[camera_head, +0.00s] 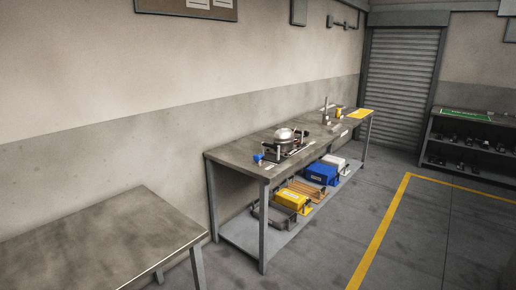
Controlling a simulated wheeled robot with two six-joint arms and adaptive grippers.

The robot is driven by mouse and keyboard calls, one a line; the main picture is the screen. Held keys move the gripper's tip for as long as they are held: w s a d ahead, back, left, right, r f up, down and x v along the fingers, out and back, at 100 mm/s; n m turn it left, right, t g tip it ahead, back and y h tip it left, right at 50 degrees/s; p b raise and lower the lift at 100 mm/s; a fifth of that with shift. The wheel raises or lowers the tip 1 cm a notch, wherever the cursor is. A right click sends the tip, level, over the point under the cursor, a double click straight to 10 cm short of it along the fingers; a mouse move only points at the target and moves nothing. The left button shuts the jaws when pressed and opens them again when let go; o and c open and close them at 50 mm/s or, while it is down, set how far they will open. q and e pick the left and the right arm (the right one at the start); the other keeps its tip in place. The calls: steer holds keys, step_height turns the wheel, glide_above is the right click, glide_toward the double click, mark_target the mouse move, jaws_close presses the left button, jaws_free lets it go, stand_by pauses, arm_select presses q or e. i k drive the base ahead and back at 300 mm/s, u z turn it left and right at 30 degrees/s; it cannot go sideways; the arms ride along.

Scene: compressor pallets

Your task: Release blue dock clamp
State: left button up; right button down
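A small blue part (258,157), which looks like the blue dock clamp, is at the near left end of a long grey workbench (235,155). It sits beside a dark fixture holding a round silver compressor-like unit (284,134). The blue part is too small to tell whether it is closed or open. Neither of my grippers shows in this view.
A bare metal table (95,240) stands in the left foreground. Yellow (291,199) and blue (321,173) boxes sit on the bench's lower shelf. A rack (470,150) stands at the right. The floor right of the bench is clear, with a yellow line (382,232).

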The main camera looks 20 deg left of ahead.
mark_target(257, 158)
steer(key=i, duration=2.45)
steer(key=u, duration=2)
